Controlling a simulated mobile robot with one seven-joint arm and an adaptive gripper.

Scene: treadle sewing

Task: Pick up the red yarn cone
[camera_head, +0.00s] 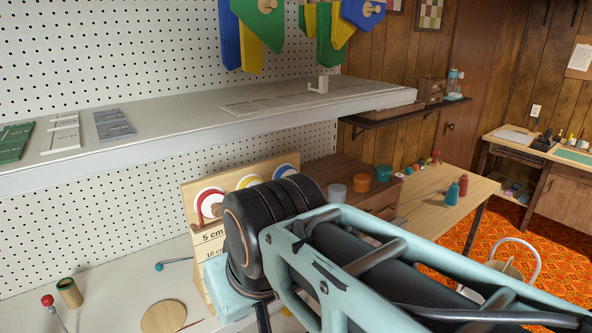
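A small red upright piece with a narrow top (463,185) stands on the light wooden table (428,190) at the right. It may be the red yarn cone, but it is too small to tell for certain. A similar teal piece (452,194) stands close to its left. My arm (335,260) fills the lower middle and right of the view, in front of the workbench. The fingers of my gripper do not show, and nothing is seen held.
A grey shelf (180,125) with flat packets crosses the pegboard. Below it is a board with ringed targets (210,205). A red-knobbed stick (48,300), a brown tube (69,292) and a wooden disc (163,316) are at lower left. A white-handled basket (510,268) stands at right.

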